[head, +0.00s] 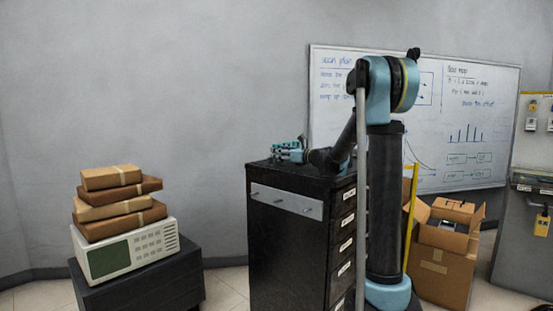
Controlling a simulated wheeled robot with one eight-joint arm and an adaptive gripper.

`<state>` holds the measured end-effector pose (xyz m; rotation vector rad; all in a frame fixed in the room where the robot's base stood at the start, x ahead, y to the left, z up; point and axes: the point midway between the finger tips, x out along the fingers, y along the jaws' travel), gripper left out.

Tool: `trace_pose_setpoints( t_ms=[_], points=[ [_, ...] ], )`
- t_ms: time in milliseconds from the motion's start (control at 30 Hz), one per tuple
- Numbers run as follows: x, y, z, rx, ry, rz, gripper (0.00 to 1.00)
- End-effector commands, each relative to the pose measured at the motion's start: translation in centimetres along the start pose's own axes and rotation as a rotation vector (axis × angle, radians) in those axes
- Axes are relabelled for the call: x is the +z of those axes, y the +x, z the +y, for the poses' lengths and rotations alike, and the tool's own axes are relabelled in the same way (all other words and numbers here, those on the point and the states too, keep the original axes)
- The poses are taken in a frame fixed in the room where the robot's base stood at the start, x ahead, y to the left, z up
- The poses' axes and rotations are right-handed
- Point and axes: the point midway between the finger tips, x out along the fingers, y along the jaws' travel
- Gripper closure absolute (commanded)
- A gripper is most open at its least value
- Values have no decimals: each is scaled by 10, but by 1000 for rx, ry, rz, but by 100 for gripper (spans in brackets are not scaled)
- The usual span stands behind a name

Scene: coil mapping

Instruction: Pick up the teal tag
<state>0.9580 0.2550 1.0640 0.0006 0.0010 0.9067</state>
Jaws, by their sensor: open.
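My arm reaches left and down to the black drawer cabinet (262,244). My gripper (280,152) is small in view, low over the cabinet's top at its far side, and is open. Small teal and dark shapes show around the gripper. I cannot tell which of them are gripper parts and which are things on the cabinet. I cannot pick out the teal tag for certain; it may be hidden by the gripper or too small to tell.
Stacked brown parcels (121,206) lie on a beige instrument (126,250) at the left, on a dark stand (150,284). A whiteboard (490,120) hangs behind. Open cardboard boxes (442,272) and a grey panel (522,245) with a yellow tag (542,226) stand at the right.

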Motion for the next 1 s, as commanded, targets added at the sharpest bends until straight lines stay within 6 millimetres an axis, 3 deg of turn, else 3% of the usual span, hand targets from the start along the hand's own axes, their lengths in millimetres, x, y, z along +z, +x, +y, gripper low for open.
trace_pose_setpoints(
  t_ms=[133,267,667,833,1000],
  points=[
    [0,0,0,0,0,0,48],
    [0,0,0,0,0,0,75],
    [2,0,1,1,0,0,75],
    [19,0,2,2,0,0,75],
    [49,0,2,2,0,0,75]
  ],
)
